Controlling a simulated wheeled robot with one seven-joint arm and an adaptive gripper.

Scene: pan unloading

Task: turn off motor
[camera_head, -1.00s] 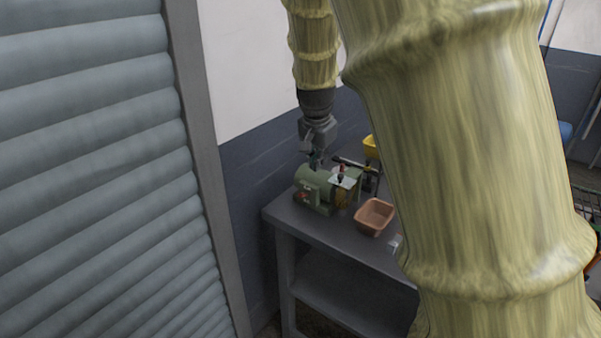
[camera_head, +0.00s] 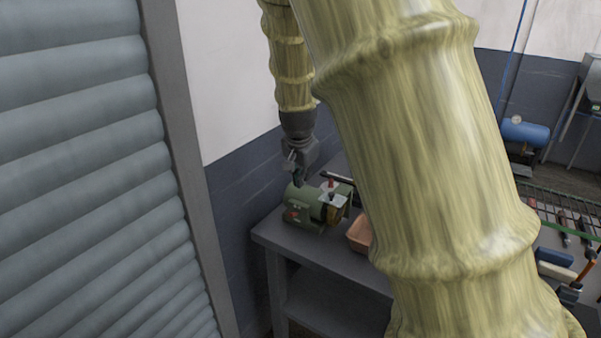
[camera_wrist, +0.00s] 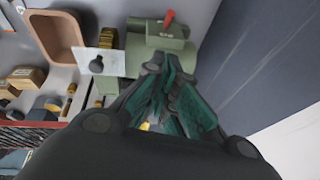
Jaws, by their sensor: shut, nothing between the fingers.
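The green motor (camera_head: 303,209) sits on the grey table (camera_head: 285,248) in the head view, with a small red part on its front side. In the wrist view, the motor's green housing (camera_wrist: 163,44) lies just beyond my fingertips, and a red lever (camera_wrist: 169,19) sticks out of a labelled green box on it. My gripper (camera_head: 298,182) is shut and empty, at the motor's upper left in the head view. Its dark green fingertips also show in the wrist view (camera_wrist: 167,65), below the box. Whether they touch the motor I cannot tell.
A brown bin (camera_head: 360,233) stands right of the motor, partly behind my arm. A clear plate with a dark knob (camera_wrist: 97,64) is beside the motor. A dark wall (camera_wrist: 255,60) is close on one side. A shutter (camera_head: 80,170) fills the left.

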